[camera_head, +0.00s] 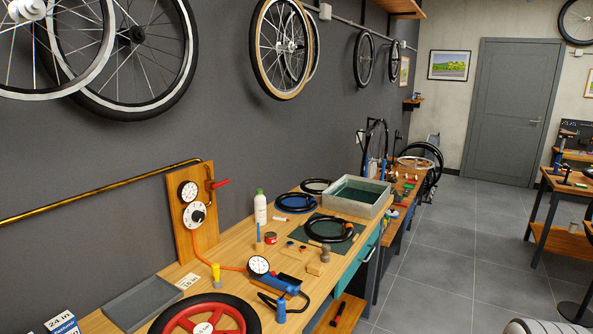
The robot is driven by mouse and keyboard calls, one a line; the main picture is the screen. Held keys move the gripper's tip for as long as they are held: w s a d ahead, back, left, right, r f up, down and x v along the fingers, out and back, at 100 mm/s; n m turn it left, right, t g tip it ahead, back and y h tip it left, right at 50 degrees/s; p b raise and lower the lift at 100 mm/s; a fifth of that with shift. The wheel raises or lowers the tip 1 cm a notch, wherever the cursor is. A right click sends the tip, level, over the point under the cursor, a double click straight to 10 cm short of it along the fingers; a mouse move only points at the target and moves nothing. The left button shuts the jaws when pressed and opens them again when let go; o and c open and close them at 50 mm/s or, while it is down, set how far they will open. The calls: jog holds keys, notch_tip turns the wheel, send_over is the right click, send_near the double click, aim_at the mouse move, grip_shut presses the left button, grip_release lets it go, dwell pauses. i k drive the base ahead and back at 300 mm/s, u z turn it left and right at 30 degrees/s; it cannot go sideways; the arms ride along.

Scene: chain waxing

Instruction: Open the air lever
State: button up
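A small red lever (221,182) sticks out to the right from a brass valve fitting at the top right of an upright wooden panel (207,239). It appears close to level. A brass pipe (100,190) runs along the dark wall to this fitting. The panel carries a round pressure gauge (188,191) and a white dial with a dark knob (195,215) below it. An orange hose (222,266) leads from the panel to a gauge on a blue tool on the bench.
The wooden workbench (178,272) holds a red wheel (205,318), a grey tray (143,300), a blue tool (280,284), a white bottle (260,207), several tubes and a water basin (347,195). Bicycle wheels hang on the wall. The tiled floor (430,250) right of the bench is clear.

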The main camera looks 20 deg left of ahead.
aim_at(216, 185)
jog(key=u, duration=0.05)
jog(key=i, duration=1.95)
jog(key=u, duration=0.7)
jog(key=k, duration=0.75)
jog(key=u, duration=0.2)
jog(key=i, duration=0.8)
jog(key=z, duration=0.15)
